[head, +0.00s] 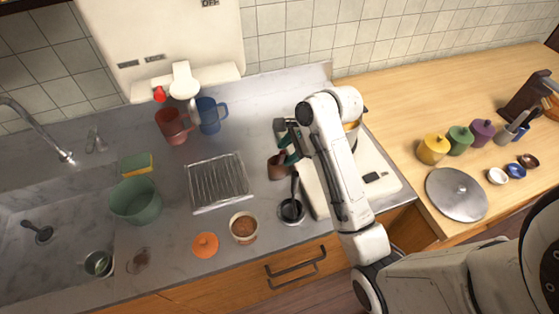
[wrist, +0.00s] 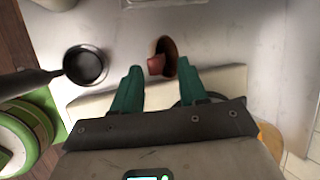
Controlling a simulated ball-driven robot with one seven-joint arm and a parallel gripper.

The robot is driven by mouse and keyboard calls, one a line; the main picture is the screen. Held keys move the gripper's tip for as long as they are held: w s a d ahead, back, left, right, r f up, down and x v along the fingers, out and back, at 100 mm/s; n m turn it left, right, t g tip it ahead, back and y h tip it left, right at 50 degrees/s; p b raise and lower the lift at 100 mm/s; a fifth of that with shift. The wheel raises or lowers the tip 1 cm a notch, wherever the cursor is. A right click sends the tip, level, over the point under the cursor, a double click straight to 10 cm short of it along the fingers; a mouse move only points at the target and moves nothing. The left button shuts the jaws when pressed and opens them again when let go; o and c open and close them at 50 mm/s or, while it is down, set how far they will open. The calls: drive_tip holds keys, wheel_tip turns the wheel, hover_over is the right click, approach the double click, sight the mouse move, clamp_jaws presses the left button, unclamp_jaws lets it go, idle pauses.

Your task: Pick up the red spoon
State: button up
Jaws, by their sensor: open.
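A small reddish-brown cup (head: 278,167) stands on the grey counter, left of the white stove. In the wrist view a dark red piece (wrist: 156,65), which looks like part of the red spoon, shows at the brown cup's opening (wrist: 165,45). I cannot make out the spoon's full shape, and in the head view I cannot tell it from the cup. My gripper (head: 287,149) is open, its green fingers just above and right of the cup. In the wrist view the red piece lies between the fingertips (wrist: 159,68), with gaps on both sides.
A black ladle or small pan (head: 291,210) lies just in front of the cup. A wire rack (head: 218,182) is to the left, with a bowl of brown food (head: 243,228) and an orange lid (head: 205,245) in front. A pot (head: 352,132) stands behind my arm.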

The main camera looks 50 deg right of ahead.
sight(282, 162)
drive_tip(key=x, duration=0.4)
drive_tip(key=shift+a, duration=0.1)
drive_tip(key=shift+c, duration=0.2)
clamp_jaws()
